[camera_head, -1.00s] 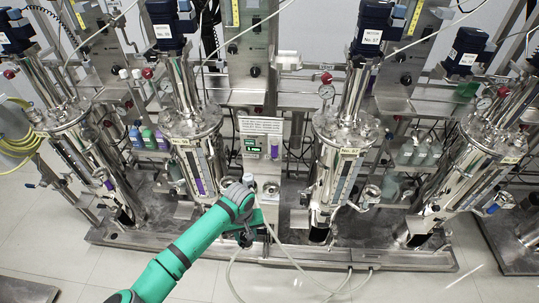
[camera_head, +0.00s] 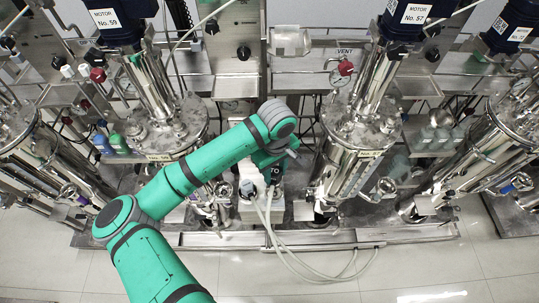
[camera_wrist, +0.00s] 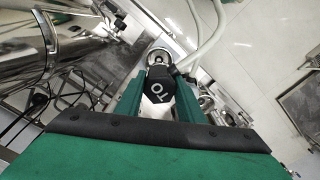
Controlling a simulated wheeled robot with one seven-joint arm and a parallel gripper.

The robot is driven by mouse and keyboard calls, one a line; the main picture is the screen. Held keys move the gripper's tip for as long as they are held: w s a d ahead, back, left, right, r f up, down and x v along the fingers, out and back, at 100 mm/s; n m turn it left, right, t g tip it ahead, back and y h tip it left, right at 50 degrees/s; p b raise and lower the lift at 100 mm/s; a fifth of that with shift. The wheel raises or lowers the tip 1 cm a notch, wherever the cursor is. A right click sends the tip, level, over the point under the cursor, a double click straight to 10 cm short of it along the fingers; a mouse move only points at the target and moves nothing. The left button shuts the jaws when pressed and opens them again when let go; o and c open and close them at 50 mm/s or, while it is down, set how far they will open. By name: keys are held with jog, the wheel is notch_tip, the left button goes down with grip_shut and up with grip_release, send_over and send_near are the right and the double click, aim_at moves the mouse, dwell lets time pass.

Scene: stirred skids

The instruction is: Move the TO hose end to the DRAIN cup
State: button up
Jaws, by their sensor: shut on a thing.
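My gripper (camera_wrist: 158,98) is shut on the black TO hose end (camera_wrist: 160,88), with one green finger on each side of it. In the head view the TO label (camera_head: 273,169) shows just below my gripper (camera_head: 272,172), over the skid's middle. In the wrist view a round metal ring (camera_wrist: 158,57) lies just beyond the block; I cannot tell whether it belongs to the hose end or is a cup below. No DRAIN label is readable. A small round metal cup (camera_head: 386,187) stands at the right vessel's foot, but I cannot tell whether it is the DRAIN cup.
Pale hoses (camera_head: 290,262) loop from the middle onto the floor. A white box (camera_head: 249,187) stands beside my gripper. Steel vessels (camera_head: 352,150) rise right and left (camera_head: 170,125).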

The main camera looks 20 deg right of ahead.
jog(key=shift+w, duration=0.15)
jog(key=shift+w+f, duration=0.1)
jog(key=shift+f, duration=2.8)
jog(key=shift+d+f, duration=0.1)
jog(key=shift+f, duration=0.35)
jog(key=shift+f, duration=0.75)
jog(key=shift+f, duration=0.45)
jog(key=shift+f, duration=0.15)
jog(key=o, duration=1.4)
jog(key=shift+c, duration=0.2)
